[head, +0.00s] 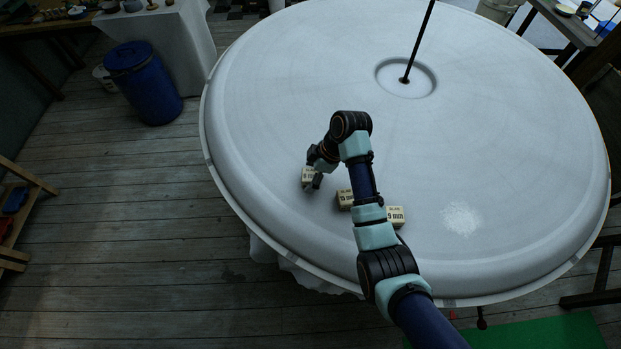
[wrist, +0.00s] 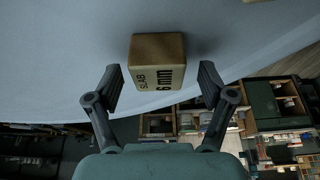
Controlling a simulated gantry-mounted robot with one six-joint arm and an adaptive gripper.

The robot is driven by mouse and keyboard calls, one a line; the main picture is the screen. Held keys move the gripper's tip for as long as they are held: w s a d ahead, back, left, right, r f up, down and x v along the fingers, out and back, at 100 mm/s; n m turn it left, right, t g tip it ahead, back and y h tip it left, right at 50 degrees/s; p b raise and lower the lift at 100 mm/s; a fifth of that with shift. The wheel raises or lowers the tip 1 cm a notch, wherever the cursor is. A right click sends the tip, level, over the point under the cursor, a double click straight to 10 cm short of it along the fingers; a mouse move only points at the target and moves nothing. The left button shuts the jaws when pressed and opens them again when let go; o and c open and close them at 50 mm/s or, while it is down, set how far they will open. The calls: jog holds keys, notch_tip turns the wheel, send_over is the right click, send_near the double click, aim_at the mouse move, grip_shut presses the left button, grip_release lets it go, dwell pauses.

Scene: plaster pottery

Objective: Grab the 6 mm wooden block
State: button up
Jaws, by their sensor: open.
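The 6 mm wooden block (wrist: 157,62) is tan, with "SLAB 6 mm" in dark print on its face. It stands on the round white plaster top (head: 290,70). In the wrist view my gripper (wrist: 158,84) is open, with one finger on each side of the block and visible gaps at both sides. In the head view my gripper (head: 312,178) is at the leftmost block (head: 307,174), which it partly covers. I cannot tell how far the fingertips reach along the block.
Two more labelled blocks stand to the right: a middle block (head: 345,198), partly hidden by my arm, and a 9 mm block (head: 396,215). A thin dark rod (head: 418,40) rises from the centre of the top. The surface left of the blocks is clear.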

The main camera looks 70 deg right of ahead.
aim_at(311, 174)
jog(key=shift+w+f, duration=0.15)
jog(key=shift+f, duration=0.1)
jog(key=c, duration=1.3)
jog(key=shift+o, duration=0.2)
jog(key=shift+r, duration=0.1)
notch_tip(311, 174, up, 9)
jog(key=shift+d+f+p, duration=0.1)
jog(key=shift+p, duration=0.75)
notch_tip(311, 174, up, 11)
jog(key=p, duration=1)
jog(key=shift+p, duration=0.4)
